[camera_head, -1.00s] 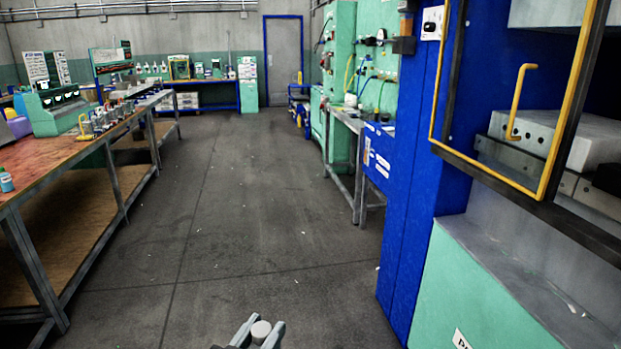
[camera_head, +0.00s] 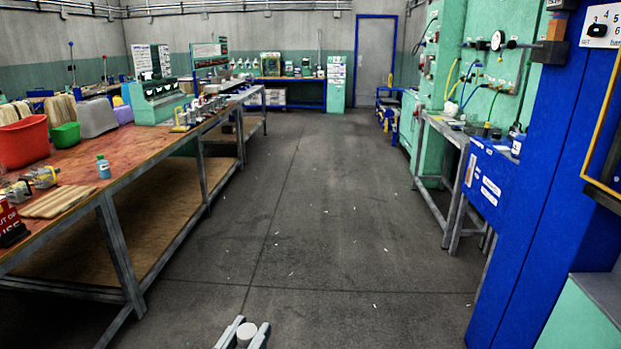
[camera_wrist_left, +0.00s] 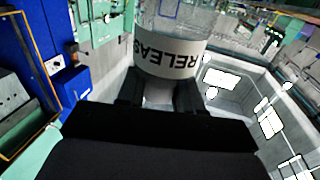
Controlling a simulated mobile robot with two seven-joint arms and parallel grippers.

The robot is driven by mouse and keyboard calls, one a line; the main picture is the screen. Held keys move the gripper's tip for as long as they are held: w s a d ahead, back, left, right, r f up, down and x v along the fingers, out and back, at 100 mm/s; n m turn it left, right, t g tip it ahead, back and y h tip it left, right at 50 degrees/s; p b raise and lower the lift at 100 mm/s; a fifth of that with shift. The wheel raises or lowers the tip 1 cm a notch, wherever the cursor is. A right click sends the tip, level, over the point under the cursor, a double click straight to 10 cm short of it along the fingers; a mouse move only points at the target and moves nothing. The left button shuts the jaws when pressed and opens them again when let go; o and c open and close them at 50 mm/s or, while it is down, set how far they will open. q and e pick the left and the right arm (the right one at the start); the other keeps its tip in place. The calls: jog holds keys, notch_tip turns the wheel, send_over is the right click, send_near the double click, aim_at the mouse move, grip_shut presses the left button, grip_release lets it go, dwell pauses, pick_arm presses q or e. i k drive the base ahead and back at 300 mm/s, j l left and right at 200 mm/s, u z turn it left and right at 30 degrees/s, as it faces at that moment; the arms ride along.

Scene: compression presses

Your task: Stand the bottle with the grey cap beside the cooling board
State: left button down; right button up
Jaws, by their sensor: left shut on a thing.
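My left gripper (camera_head: 243,335) shows at the bottom edge of the head view. It is shut on a bottle, whose pale grey cap (camera_head: 247,332) shows between the fingers. In the left wrist view the bottle (camera_wrist_left: 168,60) is a clear body with a white label reading "RELEAS", held between the dark fingers (camera_wrist_left: 160,92). It is over the floor, away from the bench. A slatted wooden board (camera_head: 60,201), which looks like the cooling board, lies on the bench at the left. My right gripper is not in view.
The long bench (camera_head: 140,150) runs along the left. A blue press frame (camera_head: 545,170) stands at the right. The floor between is clear.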

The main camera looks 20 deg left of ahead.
aim_at(68, 176)
jog(key=i+j+u, duration=0.2)
jog(key=i+u, duration=0.75)
jog(key=i, duration=1.8)
jog(key=i+l+u, duration=0.15)
jog(key=i+u, duration=0.3)
jog(key=i, duration=0.45)
jog(key=i+u, duration=0.25)
jog(key=i, duration=0.2)
jog(key=i+u, duration=0.25)
jog(key=i, duration=0.2)
